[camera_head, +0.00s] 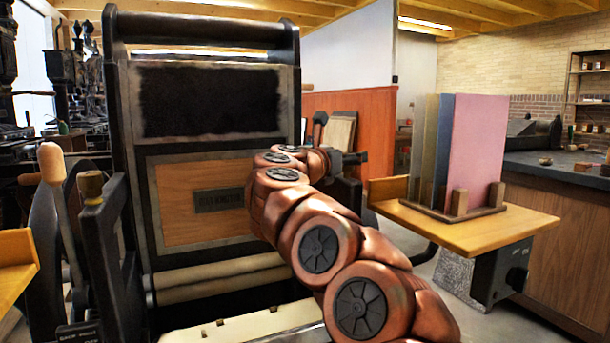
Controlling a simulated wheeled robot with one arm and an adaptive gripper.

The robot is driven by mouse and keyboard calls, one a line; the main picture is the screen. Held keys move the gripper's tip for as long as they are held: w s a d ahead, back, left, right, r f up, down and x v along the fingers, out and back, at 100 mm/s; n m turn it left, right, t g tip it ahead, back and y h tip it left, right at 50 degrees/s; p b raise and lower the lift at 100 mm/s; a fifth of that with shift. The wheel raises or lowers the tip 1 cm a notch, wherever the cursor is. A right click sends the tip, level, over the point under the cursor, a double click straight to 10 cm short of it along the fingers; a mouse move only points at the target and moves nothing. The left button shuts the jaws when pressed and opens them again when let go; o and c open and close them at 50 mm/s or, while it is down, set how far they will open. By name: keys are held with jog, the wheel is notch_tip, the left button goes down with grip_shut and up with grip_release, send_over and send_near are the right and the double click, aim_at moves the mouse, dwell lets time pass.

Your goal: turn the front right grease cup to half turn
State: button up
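The hand press (220,220) fills the left and middle of the head view, with a dark upper panel, a wooden panel with a nameplate and pale rollers below. I cannot make out the front right grease cup; my copper-coloured arm crosses the press's right side and hides part of it. My gripper (350,160) is a small dark shape at the arm's far end, beside the press's right edge and pointing right. Its fingers are too small and dark to show whether they are open or whether they touch anything. A small dark knob-like shape (320,119) stands just above it.
A wooden side table (475,236) at the right holds upright coloured boards (475,150) in a rack. A dark-topped counter (560,220) stands behind it. At the left are a wooden-handled lever (50,165) and a brown-capped black arm (91,187).

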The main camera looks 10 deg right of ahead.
jog(key=shift+f+n+t+y+b, duration=0.1)
jog(key=shift+n+t+y+b, duration=0.2)
jog(key=shift+y, duration=0.1)
jog(key=shift+d+n+t+y+b, duration=0.1)
jog(key=shift+n+t+y+b, duration=0.35)
jog(key=shift+n+t+y, duration=1)
jog(key=n+y, duration=0.1)
jog(key=y, duration=0.1)
jog(key=n+t+y, duration=0.1)
jog(key=n+y+p, duration=0.1)
jog(key=y, duration=0.1)
jog(key=shift+r+y, duration=0.25)
jog(key=shift+y, duration=0.1)
jog(key=n+y+p, duration=0.2)
jog(key=y, duration=0.1)
jog(key=shift+n+t+y+p, duration=0.25)
jog(key=shift+n+y+p, duration=0.1)
jog(key=shift+y+p, duration=0.05)
jog(key=shift+f+n+y+p, duration=0.1)
jog(key=shift+n+y+p, duration=0.75)
jog(key=shift+y, duration=0.45)
jog(key=shift+n+g+y+p, duration=1)
jog(key=shift+n+y+p, duration=0.8)
jog(key=shift+y, duration=0.7)
